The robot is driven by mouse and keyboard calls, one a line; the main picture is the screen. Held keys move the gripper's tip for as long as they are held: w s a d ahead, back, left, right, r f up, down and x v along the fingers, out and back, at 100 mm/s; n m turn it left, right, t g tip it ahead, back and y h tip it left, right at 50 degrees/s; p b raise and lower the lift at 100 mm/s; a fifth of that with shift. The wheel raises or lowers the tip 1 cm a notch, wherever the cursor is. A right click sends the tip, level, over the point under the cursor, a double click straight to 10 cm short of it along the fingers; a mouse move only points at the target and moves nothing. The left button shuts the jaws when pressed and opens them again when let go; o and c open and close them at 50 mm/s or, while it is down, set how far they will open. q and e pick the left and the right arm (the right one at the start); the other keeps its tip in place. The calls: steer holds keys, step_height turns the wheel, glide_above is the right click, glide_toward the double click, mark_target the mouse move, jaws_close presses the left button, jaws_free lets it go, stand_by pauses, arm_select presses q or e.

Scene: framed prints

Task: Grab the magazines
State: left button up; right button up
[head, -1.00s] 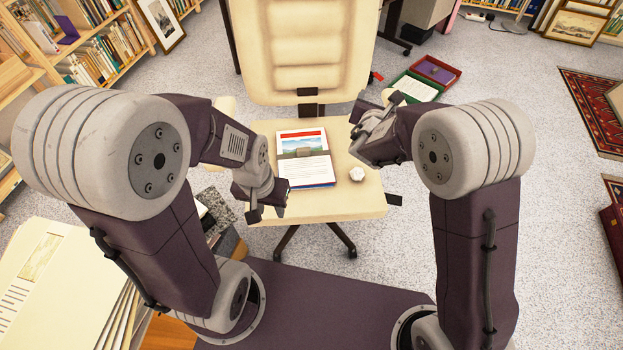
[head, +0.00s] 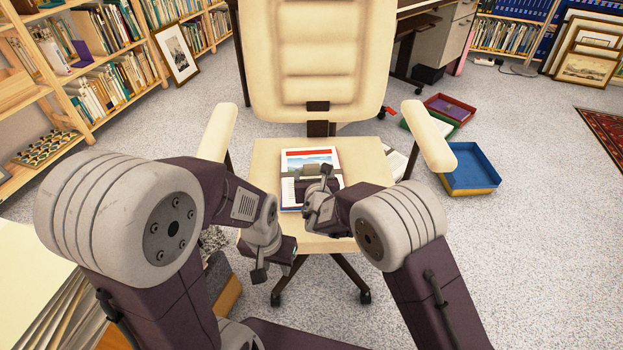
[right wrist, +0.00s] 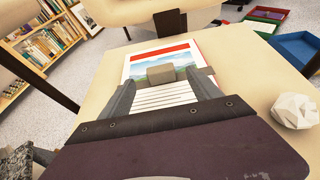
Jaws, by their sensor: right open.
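The stack of magazines (head: 319,159) lies on the cream chair's seat. Its top cover has a red strip and a landscape picture, and a dark band with a grey-brown block (right wrist: 161,73) crosses it. My right gripper (head: 314,190) is open above the near part of the stack and hides some of it. In the right wrist view its fingers (right wrist: 163,88) stand apart on either side of the block; I cannot tell whether they touch the stack. My left gripper (head: 273,268) looks open and empty at the seat's front left edge.
A white faceted object (right wrist: 297,110) sits on the seat right of the magazines. The chair (head: 268,160) has a raised armrest on each side and a tall backrest. Blue (head: 470,165) and red (head: 449,106) trays lie on the floor at right. A bookcase stands at left.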

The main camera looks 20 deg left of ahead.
mark_target(312, 167)
steer(key=b+x, duration=0.2)
steer(key=x, duration=0.3)
steer(key=shift+r, duration=0.1)
jaws_close()
steer(key=shift+r, duration=0.1)
